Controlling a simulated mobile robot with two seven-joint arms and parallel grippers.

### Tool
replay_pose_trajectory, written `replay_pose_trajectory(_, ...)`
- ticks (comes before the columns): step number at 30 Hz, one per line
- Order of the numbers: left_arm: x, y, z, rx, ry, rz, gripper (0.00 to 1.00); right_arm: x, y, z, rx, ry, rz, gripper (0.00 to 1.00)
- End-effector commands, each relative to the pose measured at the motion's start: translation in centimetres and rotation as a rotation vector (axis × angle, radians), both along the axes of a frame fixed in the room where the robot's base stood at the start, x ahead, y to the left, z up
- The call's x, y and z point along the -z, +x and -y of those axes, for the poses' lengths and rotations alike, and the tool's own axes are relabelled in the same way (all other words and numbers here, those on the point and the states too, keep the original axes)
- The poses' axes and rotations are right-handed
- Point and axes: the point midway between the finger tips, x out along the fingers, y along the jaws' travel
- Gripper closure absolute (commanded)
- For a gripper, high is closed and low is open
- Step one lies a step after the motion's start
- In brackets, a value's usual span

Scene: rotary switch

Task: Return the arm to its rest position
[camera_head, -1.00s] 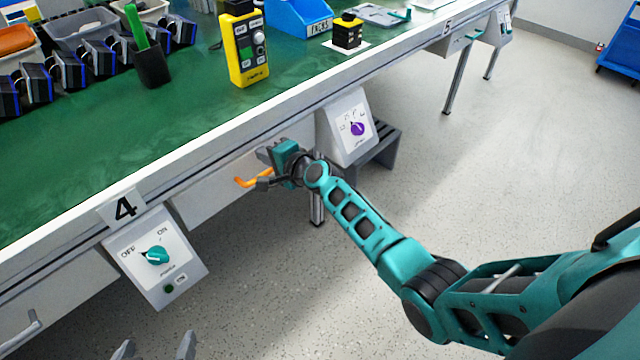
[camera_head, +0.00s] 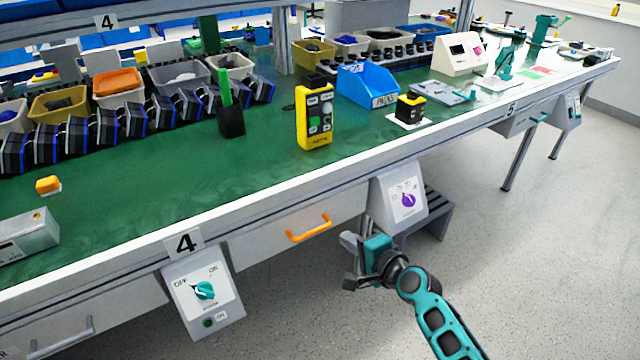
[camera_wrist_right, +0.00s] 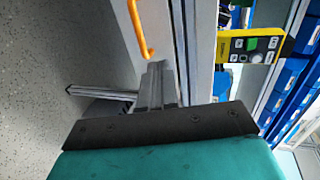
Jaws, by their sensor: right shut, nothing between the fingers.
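My right gripper (camera_head: 348,262) hangs in front of the workbench, below and right of the orange drawer handle (camera_head: 309,229) and left of the purple-knob switch box (camera_head: 404,203). Its fingers are together with nothing between them, as the right wrist view (camera_wrist_right: 155,85) also shows. It is apart from the handle. A switch box with a teal knob (camera_head: 204,291) hangs under the bench edge by the number 4; its knob pointer seems turned toward OFF. My left gripper is out of view.
The green-topped workbench (camera_head: 270,165) runs across the view. A yellow control box (camera_head: 314,117), a blue bin (camera_head: 366,87) and a black-yellow button box (camera_head: 410,108) stand on it. A grey stepped object (camera_head: 436,215) is beside the purple-knob box. The floor at right (camera_head: 560,270) is clear.

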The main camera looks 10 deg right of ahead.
Motion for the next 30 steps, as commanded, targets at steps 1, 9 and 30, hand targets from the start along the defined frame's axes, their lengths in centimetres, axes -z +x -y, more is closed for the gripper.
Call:
replay_pose_trajectory(1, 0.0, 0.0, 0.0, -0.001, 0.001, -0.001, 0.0, 0.0, -0.2, 0.0, -0.002, -0.007, -0.001, 1.0)
replay_pose_trajectory(9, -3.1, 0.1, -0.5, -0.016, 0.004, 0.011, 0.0, 1.3, -8.4, -0.3, -0.157, -0.509, 0.025, 1.0)
replay_pose_trajectory(30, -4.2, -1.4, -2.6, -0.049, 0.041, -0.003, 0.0, -1.2, -22.7, -0.5, -0.578, -1.429, 0.165, 1.0)
